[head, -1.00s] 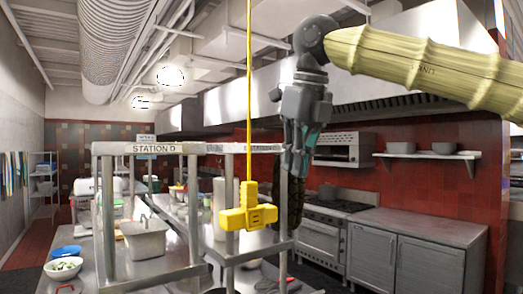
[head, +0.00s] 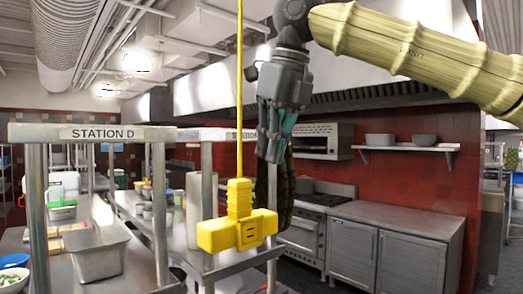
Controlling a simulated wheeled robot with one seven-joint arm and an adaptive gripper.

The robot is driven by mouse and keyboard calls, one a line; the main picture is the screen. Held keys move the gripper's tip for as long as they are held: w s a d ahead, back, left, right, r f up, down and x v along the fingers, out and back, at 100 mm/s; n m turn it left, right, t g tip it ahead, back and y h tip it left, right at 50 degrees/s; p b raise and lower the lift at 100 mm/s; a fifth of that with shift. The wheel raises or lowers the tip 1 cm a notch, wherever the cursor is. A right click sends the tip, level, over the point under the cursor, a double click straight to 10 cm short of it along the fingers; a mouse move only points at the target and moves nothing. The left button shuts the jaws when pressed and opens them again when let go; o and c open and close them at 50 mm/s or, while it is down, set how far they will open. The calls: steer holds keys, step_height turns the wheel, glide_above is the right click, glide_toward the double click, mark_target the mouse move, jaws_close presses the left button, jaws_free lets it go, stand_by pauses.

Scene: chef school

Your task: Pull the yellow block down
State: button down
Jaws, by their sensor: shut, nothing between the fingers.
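The yellow block (head: 238,228) is a socket-like piece with side arms, hanging upright on a yellow cord (head: 240,95) that runs up out of the head view.
Steel counters with a STATION D shelf frame (head: 95,133) stand at left, holding a metal pan (head: 97,252) and bowls. A stove (head: 310,225) and steel cabinets (head: 385,255) line the red wall. A wall shelf (head: 405,148) is at right.

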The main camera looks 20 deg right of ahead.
mark_target(259, 211)
steer(key=w+f+b, duration=0.1)
steer(key=f, duration=0.2)
steer(key=w+f+b, duration=0.3)
steer(key=w+f, duration=0.1)
steer(key=f, duration=0.1)
steer(key=shift+w+a+f, duration=0.2)
steer(key=shift+a+f, duration=0.05)
steer(key=shift+f, duration=0.05)
steer(key=shift+s+f+b, duration=0.2)
steer(key=shift+s+b, duration=0.1)
steer(key=shift+b, duration=0.05)
steer(key=s, duration=0.2)
steer(key=s+b, duration=0.1)
steer(key=shift+s+f, duration=0.25)
steer(key=shift+f, duration=0.05)
steer(key=w+f+b, duration=0.1)
steer(key=w+f, duration=0.1)
steer(key=f, duration=0.1)
steer(key=shift+w, duration=0.35)
steer(key=shift+s+f+b, duration=0.55)
steer(key=shift+s+f, duration=0.1)
steer(key=shift+f, duration=0.05)
steer(key=shift+b+x, duration=0.5)
steer(key=shift+x, duration=0.55)
step_height(259, 211, down, 7)
steer(key=b, duration=0.3)
steer(key=shift+s+r, duration=0.1)
